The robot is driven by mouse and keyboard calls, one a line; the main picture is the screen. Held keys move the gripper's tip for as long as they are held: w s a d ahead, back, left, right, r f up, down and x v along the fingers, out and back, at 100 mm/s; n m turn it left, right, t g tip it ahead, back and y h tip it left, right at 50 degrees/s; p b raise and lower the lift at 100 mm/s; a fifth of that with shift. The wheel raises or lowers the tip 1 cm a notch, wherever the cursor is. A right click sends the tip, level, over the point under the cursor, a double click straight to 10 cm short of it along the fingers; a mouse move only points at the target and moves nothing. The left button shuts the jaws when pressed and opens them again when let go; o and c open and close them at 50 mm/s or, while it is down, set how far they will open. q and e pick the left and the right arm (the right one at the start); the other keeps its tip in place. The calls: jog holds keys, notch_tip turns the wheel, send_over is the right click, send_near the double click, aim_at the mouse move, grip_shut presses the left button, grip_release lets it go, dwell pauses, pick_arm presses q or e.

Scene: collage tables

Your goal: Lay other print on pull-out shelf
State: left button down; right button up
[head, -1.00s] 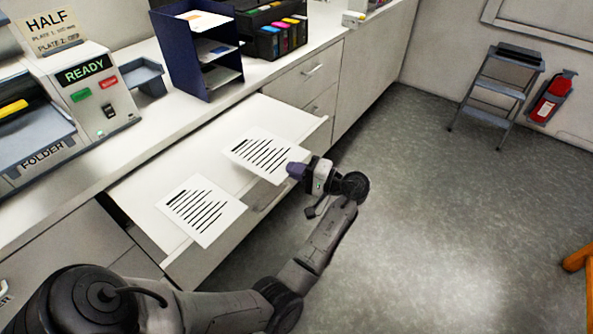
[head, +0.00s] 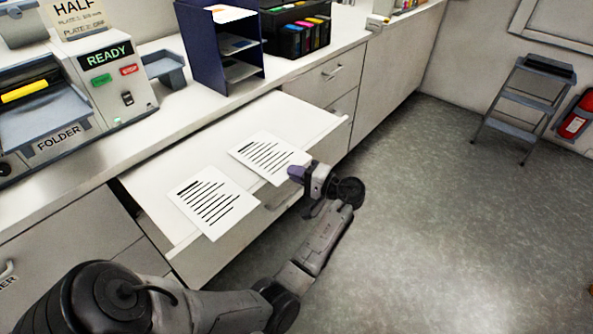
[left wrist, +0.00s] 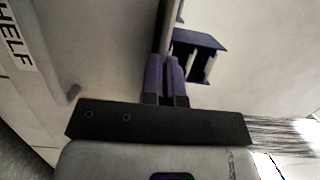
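Two white prints with black lines show in the head view. One print (head: 212,202) lies on the left front part of the white pull-out shelf (head: 165,170). The other print (head: 268,155) is over the shelf to its right, its right corner beside my left gripper. My left gripper (head: 294,174) is at the shelf's front edge. In the left wrist view its purple fingers (left wrist: 167,78) are together, with no sheet visible between them. Part of a print (left wrist: 268,168) shows at the lower right there. My right gripper is out of view.
A folder machine (head: 60,110) and a dark blue tray rack (head: 220,50) stand on the counter behind the shelf. An ink cartridge holder (head: 298,38) is beside the rack. A step stool (head: 525,105) and a fire extinguisher (head: 576,120) are at the far right. The floor between is clear.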

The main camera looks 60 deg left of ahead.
pick_arm(q)
jog(key=shift+f, duration=0.15)
jog(key=c, duration=1.3)
grip_release()
jog(key=shift+v, duration=6.9)
